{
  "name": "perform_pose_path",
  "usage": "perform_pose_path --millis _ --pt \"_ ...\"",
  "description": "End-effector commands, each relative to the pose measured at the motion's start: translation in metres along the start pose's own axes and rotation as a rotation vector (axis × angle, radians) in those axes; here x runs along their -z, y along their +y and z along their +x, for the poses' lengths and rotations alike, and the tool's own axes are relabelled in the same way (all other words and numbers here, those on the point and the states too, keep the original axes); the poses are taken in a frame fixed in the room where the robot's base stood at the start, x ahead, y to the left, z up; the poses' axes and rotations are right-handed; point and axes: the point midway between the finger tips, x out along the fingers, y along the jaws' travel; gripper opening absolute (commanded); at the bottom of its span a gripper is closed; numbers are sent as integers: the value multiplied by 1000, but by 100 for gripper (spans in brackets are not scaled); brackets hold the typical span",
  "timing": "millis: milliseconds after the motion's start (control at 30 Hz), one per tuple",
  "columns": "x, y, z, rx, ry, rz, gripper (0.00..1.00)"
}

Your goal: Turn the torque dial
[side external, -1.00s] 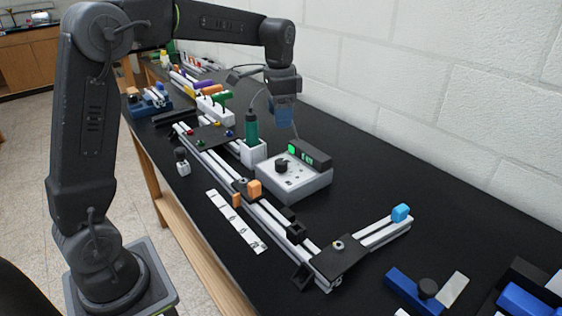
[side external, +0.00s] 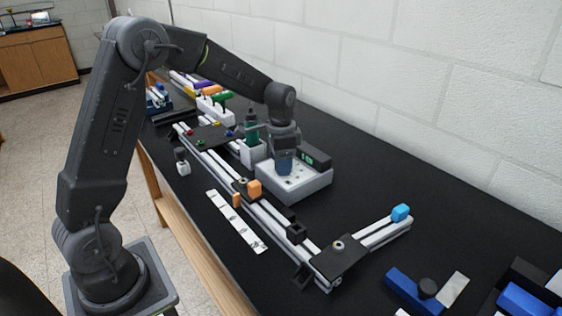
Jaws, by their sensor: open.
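The torque dial is a black knob on a light grey control box (side external: 310,187) with a small display (side external: 314,157) at its back, lit green. My gripper (side external: 286,172) points down over the box top, at the dial's place. It is open, and its blue-grey fingers hide the dial. I cannot tell whether the fingers stand around the dial or just above it.
A green-handled tool (side external: 251,130) stands in a white holder (side external: 252,154) left of the box. Aluminium rails with an orange block (side external: 254,188) run in front. A white ruler (side external: 236,222) lies nearer.

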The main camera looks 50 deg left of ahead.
Motion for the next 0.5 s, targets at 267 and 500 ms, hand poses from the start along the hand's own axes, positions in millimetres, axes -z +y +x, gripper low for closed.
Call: perform_pose_path --millis 267,500 --pt "0 0 5 0 0 0 61" --pt "0 0 5 0 0 0 46"
